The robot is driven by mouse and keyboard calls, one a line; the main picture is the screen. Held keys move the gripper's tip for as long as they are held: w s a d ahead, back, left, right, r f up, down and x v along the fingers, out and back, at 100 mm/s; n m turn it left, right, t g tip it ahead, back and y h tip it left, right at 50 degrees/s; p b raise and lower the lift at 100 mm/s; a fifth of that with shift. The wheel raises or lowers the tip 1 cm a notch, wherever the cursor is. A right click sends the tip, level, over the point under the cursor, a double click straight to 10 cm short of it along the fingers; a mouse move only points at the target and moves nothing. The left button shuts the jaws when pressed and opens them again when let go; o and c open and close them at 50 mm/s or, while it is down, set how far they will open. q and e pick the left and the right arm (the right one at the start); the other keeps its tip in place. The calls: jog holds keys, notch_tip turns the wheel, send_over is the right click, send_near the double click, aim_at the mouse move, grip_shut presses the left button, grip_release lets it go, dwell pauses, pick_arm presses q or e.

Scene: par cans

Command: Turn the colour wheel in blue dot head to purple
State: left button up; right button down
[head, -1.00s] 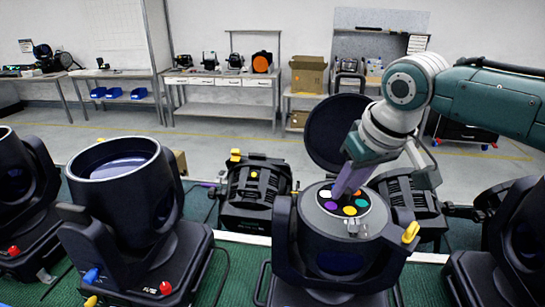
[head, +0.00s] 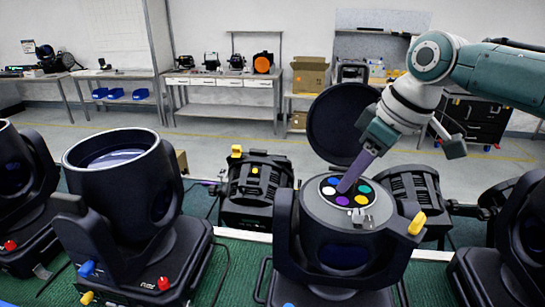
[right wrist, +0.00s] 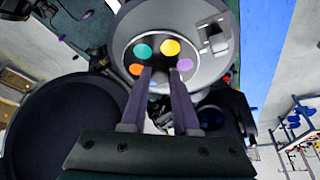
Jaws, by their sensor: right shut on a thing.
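The moving head with the blue dot (head: 288,305) low at its front stands right of centre in the head view. Its top is open, with the round black lid (head: 332,118) raised behind. The colour wheel (head: 353,193) lies in the opening; white, blue, purple, yellow and green spots show. In the right wrist view the wheel (right wrist: 157,60) shows green, yellow, purple and orange. My right gripper (head: 343,189) reaches down from the upper right, shut on the wheel's middle. Its tips also show in the right wrist view (right wrist: 160,78); what lies between them is partly hidden. My left gripper is out of view.
A silver catch (head: 364,219) sits at the opening's front right. A yellow knob (head: 417,223) sticks out on the right. Another head (head: 118,215) stands to the left, and black par cans (head: 256,190) stand behind. The raised lid is close to my right gripper.

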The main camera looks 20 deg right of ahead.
jog(key=shift+f+n+y+b, duration=0.1)
jog(key=shift+n+y+b, duration=0.3)
jog(key=shift+n+b, duration=0.8)
jog(key=shift+n+g+b, duration=0.3)
jog(key=shift+n, duration=0.2)
jog(key=c, duration=0.7)
grip_release()
jog(key=shift+o, duration=0.2)
jog(key=shift+d, duration=0.1)
